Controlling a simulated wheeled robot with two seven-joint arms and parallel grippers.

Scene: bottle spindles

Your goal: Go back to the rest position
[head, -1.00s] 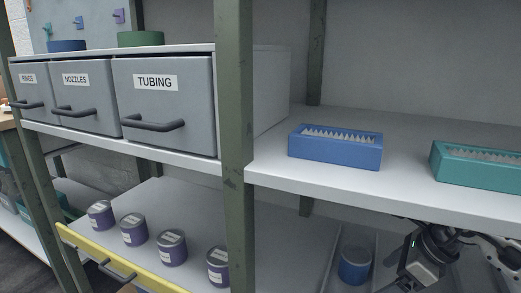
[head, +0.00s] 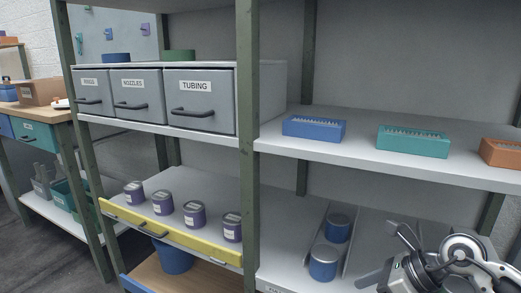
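My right gripper (head: 378,257) is at the lower right of the head view, in front of the lower shelf. Its two grey fingers point left and stand apart with nothing seen between them. It is to the right of two blue cans, the rear one (head: 337,228) and the front one (head: 323,262), and appears clear of both. My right arm comes in from the right edge. My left gripper is not in view.
The upper shelf (head: 380,165) holds blue (head: 314,128), teal (head: 413,141) and orange (head: 501,153) boxes, and a drawer unit (head: 200,100). Several purple cans stand on a yellow-fronted tray (head: 170,233). A green post (head: 248,150) divides the rack. A workbench (head: 40,110) is at left.

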